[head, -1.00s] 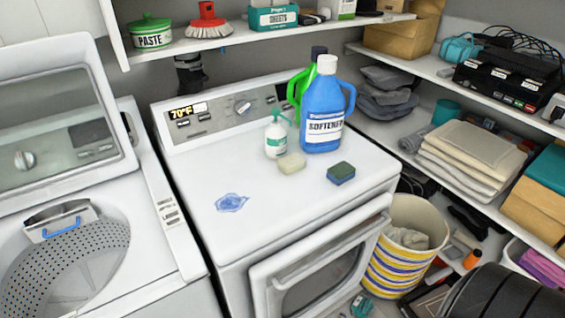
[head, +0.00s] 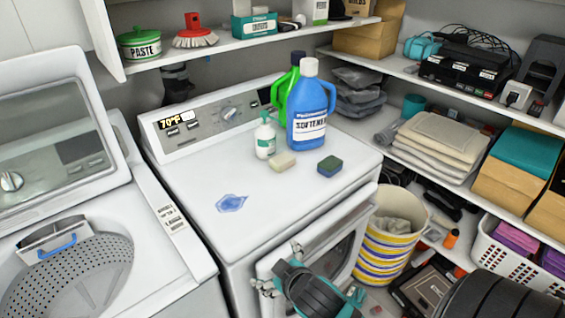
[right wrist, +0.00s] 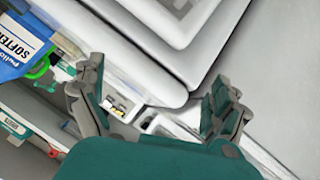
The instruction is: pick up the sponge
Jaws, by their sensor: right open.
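The sponge (head: 330,166), a small block with a green top and blue sides, lies flat on the white dryer top (head: 290,205), near its right edge. My right gripper (head: 280,268) is in front of the dryer, by its door and lower than the top, apart from the sponge. Its open, empty fingers also show in the right wrist view (right wrist: 158,78). I cannot make out the sponge in that view. My left gripper is not in view.
A blue softener bottle (head: 308,110), a green bottle (head: 281,88), a white pump bottle (head: 265,138) and a cream soap bar (head: 282,160) stand or lie near the sponge. A blue spill (head: 231,203) marks the top. A striped basket (head: 392,240) stands right of the dryer.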

